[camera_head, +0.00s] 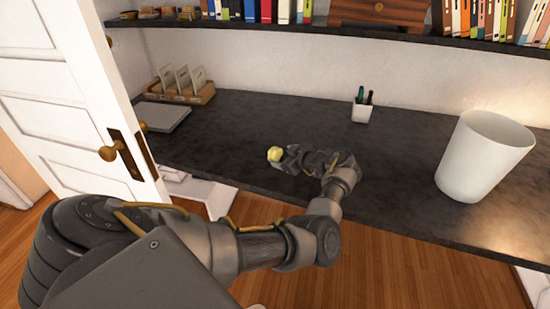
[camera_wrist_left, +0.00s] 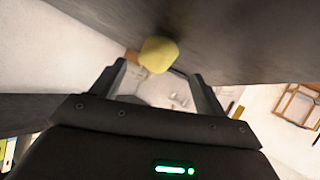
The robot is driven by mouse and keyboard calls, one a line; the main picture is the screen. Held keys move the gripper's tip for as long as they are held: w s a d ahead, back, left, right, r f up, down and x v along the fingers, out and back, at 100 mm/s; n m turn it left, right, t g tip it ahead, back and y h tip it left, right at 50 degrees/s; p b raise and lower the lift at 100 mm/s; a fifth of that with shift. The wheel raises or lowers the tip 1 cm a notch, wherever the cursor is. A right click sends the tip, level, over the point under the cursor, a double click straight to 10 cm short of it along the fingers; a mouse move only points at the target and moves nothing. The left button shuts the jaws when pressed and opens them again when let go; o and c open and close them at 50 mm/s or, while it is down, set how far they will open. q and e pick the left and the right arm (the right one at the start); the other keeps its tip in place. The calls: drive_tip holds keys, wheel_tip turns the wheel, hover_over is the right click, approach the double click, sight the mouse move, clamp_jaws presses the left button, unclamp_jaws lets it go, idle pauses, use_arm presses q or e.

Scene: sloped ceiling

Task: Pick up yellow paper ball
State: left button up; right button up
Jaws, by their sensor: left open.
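The yellow paper ball (camera_head: 274,154) rests on the dark desk (camera_head: 235,125), left of my left gripper's tip in the head view. My left gripper (camera_head: 284,158) reaches in low over the desk and points left at the ball. In the left wrist view the ball (camera_wrist_left: 158,54) sits at the fingertips, between and slightly beyond the two spread fingers (camera_wrist_left: 160,80). The gripper is open and not closed on the ball. Whether a finger touches the ball I cannot tell. My right gripper is not in view.
A white bin (camera_head: 484,155) stands on the desk at the right. A white pen cup (camera_head: 362,109), a wooden card holder (camera_head: 186,88) and a grey flat slab (camera_head: 158,117) stand farther back. A white door (camera_head: 80,100) is at the left. A shelf (camera_head: 340,29) runs above.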

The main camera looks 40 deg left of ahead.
sight(278, 154)
use_arm(q)
drive_tip(key=shift+a, duration=0.15)
drive_tip(key=shift+a+f+b, duration=0.2)
drive_tip(key=shift+a+b, duration=0.05)
drive_tip(key=shift+b, duration=0.1)
drive_tip(key=b+x, duration=0.1)
drive_tip(key=x, duration=0.1)
drive_tip(key=b+x, duration=0.1)
drive_tip(key=x, duration=0.1)
drive_tip(key=shift+w+a+f+b, duration=0.15)
drive_tip(key=shift+w+f+b, duration=0.05)
drive_tip(key=shift+w+b, duration=0.2)
drive_tip(key=shift+r, duration=0.2)
drive_tip(key=shift+s, duration=0.1)
drive_tip(key=shift+c, duration=0.5)
drive_tip(key=c, duration=0.9)
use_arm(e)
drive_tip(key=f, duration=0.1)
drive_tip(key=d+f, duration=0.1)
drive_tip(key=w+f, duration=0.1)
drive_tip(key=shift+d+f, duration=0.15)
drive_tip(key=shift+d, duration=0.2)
